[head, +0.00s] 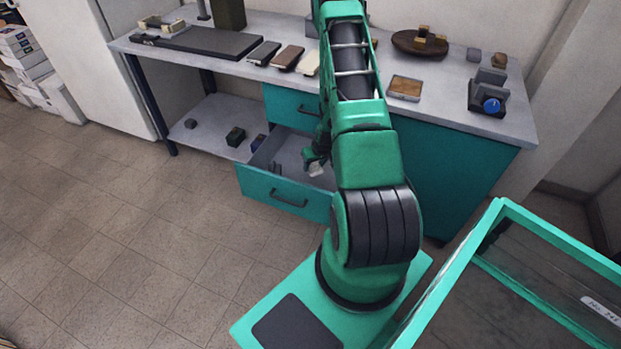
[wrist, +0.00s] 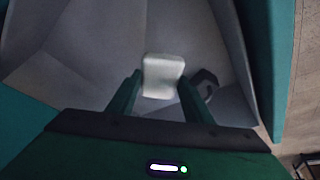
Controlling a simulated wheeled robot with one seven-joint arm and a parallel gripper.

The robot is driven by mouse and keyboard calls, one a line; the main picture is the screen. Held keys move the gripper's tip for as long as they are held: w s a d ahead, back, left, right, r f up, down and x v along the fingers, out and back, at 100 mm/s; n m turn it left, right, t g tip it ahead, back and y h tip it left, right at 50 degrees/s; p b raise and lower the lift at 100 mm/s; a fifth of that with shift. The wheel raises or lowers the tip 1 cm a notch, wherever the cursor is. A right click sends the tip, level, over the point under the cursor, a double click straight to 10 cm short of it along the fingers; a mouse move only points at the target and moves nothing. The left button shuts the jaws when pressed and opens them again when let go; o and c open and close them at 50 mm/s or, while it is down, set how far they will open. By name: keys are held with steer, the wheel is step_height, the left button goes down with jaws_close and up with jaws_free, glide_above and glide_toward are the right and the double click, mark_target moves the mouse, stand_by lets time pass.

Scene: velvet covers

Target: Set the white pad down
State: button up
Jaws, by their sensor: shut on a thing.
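The white pad (wrist: 162,76) is between the fingertips of my gripper (wrist: 160,88) in the wrist view. My gripper is shut on it. In the head view the pad (head: 316,169) shows small and pale below my gripper (head: 313,160), at the open drawer (head: 288,196) of the teal cabinet. The drawer's grey inside fills much of the wrist view behind the pad. I cannot tell whether the pad touches the drawer floor. My arm hides part of the drawer in the head view.
A dark object (wrist: 205,82) lies in the drawer to the right of the pad in the wrist view. The bench top (head: 440,90) above carries several things, among them a wooden-topped block (head: 405,88) and a device with a blue knob (head: 490,103). A lower shelf (head: 215,125) is at left.

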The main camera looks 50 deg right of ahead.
mark_target(322, 170)
steer(key=f, duration=0.1)
steer(key=s+d+f, duration=0.1)
steer(key=s+f, duration=0.1)
steer(key=shift+s+d+f, duration=0.2)
steer(key=shift+d+f, duration=0.05)
steer(key=shift+f, duration=0.15)
step_height(322, 170, down, 5)
steer(key=shift+r, duration=0.1)
steer(key=shift+f, duration=2.3)
steer(key=shift+f, duration=0.1)
steer(key=o, duration=1.1)
